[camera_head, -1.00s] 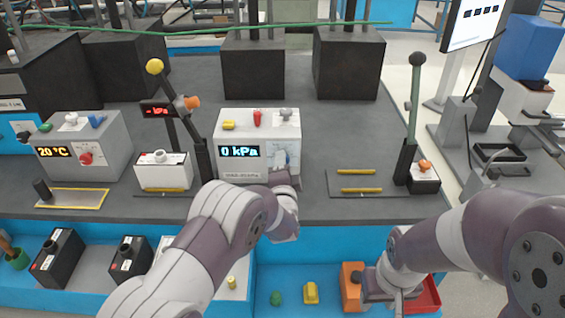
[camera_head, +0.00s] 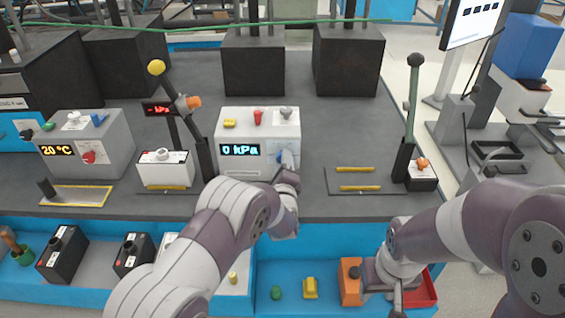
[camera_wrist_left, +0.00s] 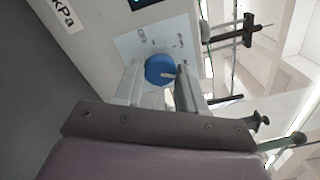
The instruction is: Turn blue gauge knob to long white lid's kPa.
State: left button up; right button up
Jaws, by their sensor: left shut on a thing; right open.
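The white gauge box (camera_head: 228,167) stands mid-table, and its display (camera_head: 239,149) reads 0 kPa. In the left wrist view the round blue gauge knob (camera_wrist_left: 160,68) sits on a pale dial plate with a light pointer mark. My left gripper (camera_wrist_left: 160,82) has a finger on each side of the knob and is shut on it. In the head view the wrist partly hides the knob. A small red display (camera_head: 160,109) on a dark post seems to show kPa; its number is unclear. I cannot tell which thing is the long white lid. My right gripper (camera_head: 397,299) is open, low at the front.
A grey box (camera_head: 110,150) reading 20 °C stands left. A white box (camera_head: 163,168) and a yellow-knobbed lever (camera_head: 156,67) stand between them. Below are black batteries (camera_head: 62,250) and an orange block (camera_head: 350,282) by my right gripper.

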dwell(0.4)
pick_arm(q)
jog(key=shift+f, duration=0.1)
jog(key=o, duration=1)
jog(key=shift+o, duration=0.2)
jog(key=shift+s, duration=0.1)
jog(key=s, duration=1.2)
jog(key=shift+s+b, duration=0.3)
jog(key=shift+b, duration=0.15)
